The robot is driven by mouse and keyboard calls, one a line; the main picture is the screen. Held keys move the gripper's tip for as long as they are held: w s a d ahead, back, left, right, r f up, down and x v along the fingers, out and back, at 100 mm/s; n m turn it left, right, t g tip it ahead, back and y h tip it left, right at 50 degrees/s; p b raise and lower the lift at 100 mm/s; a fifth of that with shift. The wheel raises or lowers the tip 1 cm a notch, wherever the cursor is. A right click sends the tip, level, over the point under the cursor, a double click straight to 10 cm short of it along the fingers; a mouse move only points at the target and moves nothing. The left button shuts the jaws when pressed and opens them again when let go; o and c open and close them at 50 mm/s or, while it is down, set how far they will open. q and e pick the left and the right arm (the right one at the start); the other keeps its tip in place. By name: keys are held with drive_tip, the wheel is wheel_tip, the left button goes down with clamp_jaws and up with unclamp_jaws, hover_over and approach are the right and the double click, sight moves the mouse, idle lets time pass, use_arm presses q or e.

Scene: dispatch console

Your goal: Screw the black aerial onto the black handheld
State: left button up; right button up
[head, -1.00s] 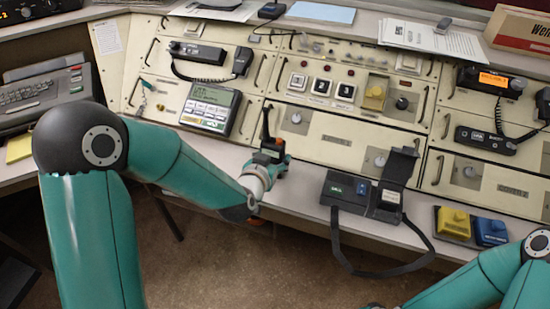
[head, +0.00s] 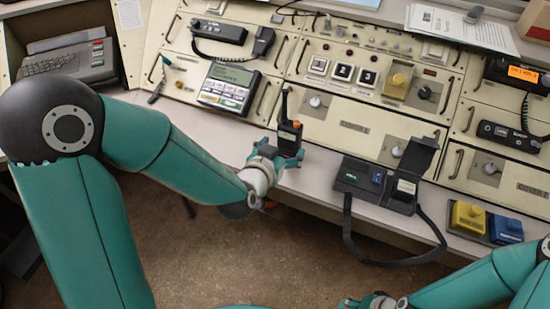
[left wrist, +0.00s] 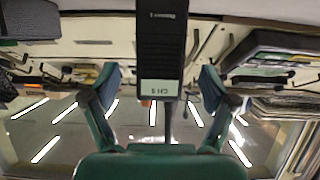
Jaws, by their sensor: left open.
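The black handheld (head: 289,136) stands upright near the desk's front edge, with an orange knob on top. The thin black aerial (head: 284,104) rises from its top; I cannot tell how tightly it is seated. My left gripper (head: 277,157) is in front of the handheld. In the left wrist view the handheld (left wrist: 160,50) appears upside down with a "CH 5" label, and the aerial (left wrist: 168,122) points down. There my left gripper (left wrist: 157,82) is open, one finger on each side of the handheld with gaps. My right gripper (head: 366,302) is partly in view at the bottom edge; its fingers are unclear.
A black unit with a raised lid (head: 378,188) and a hanging strap stands to the right. Yellow (head: 468,216) and blue (head: 505,228) blocks sit further right. A keypad unit (head: 228,88) is on the console at left behind.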

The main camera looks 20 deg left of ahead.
use_arm(q)
drive_tip(key=s+b, duration=0.2)
drive_tip(key=b, duration=0.3)
drive_tip(key=shift+a+r, duration=0.1)
drive_tip(key=shift+r, duration=0.05)
drive_tip(key=shift+r+b+v, duration=0.25)
drive_tip(key=shift+b+v, duration=1.1)
drive_tip(key=shift+v, duration=0.85)
drive_tip(key=shift+w, duration=0.1)
